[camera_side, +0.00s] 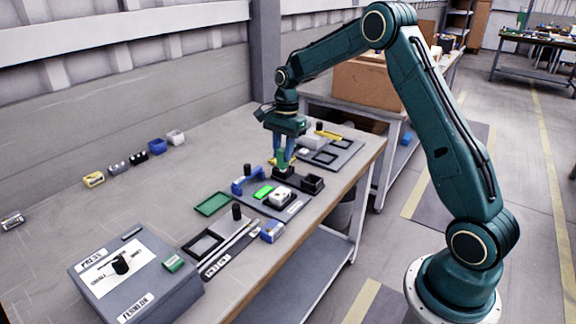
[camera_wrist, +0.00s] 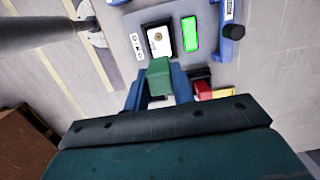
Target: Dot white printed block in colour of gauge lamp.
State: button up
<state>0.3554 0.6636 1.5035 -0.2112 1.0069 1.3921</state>
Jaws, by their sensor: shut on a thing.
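The white printed block (camera_side: 280,197) sits on a grey plate beside a bright green lit panel (camera_side: 263,192), which looks like the gauge lamp. In the wrist view the block (camera_wrist: 159,40) shows a small round mark on its top, and the lit green panel (camera_wrist: 190,34) is to its right. My gripper (camera_side: 283,160) is behind the block in the side view, above a black holder (camera_side: 283,173). Its blue fingers are shut on a green marker (camera_wrist: 160,78), which also shows in the side view (camera_side: 281,157). The marker's lower tip is hidden.
A blue bracket (camera_side: 244,185) stands left of the lit panel, and a black open box (camera_side: 313,183) stands right of the holder. Red (camera_wrist: 203,89) and yellow (camera_wrist: 223,93) pieces lie right of my fingers. A grey press box (camera_side: 135,275) stands at the front left.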

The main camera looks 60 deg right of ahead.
aim_at(283, 171)
jog(key=shift+f, duration=0.2)
jog(key=shift+f, duration=3.1)
jog(key=o, duration=0.4)
jog(key=c, duration=0.4)
jog(key=shift+f, duration=0.25)
